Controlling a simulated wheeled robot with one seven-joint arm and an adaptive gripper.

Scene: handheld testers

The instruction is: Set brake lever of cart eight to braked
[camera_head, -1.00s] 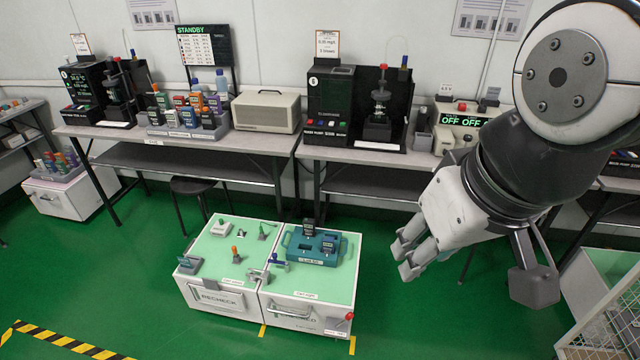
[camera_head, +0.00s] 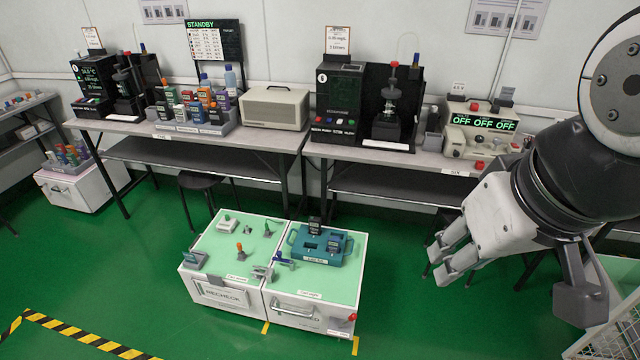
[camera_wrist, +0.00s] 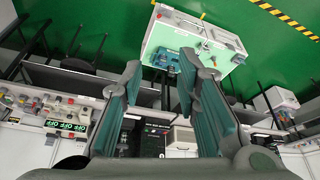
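Two white carts with pale green tops stand side by side on the floor. The right one, cart eight (camera_head: 345,283), has a front handle (camera_head: 292,311) and a small front label too blurred to read surely. A red-tipped lever (camera_head: 352,317), apparently the brake lever, sits at its lower front right corner; its exact setting is too small to tell. Cart eight also shows in the wrist view (camera_wrist: 158,38). My gripper (camera_head: 440,262) is up and to the right of the cart, well apart from it. Its fingers are spread and empty in the wrist view (camera_wrist: 160,66).
A teal tray (camera_head: 293,245) with handheld testers lies on cart eight. A blue-handled latch (camera_head: 284,261) sits near the join with the left cart (camera_head: 213,245). Benches with instruments line the wall. A crate (camera_head: 625,325) stands right. The floor in front is clear.

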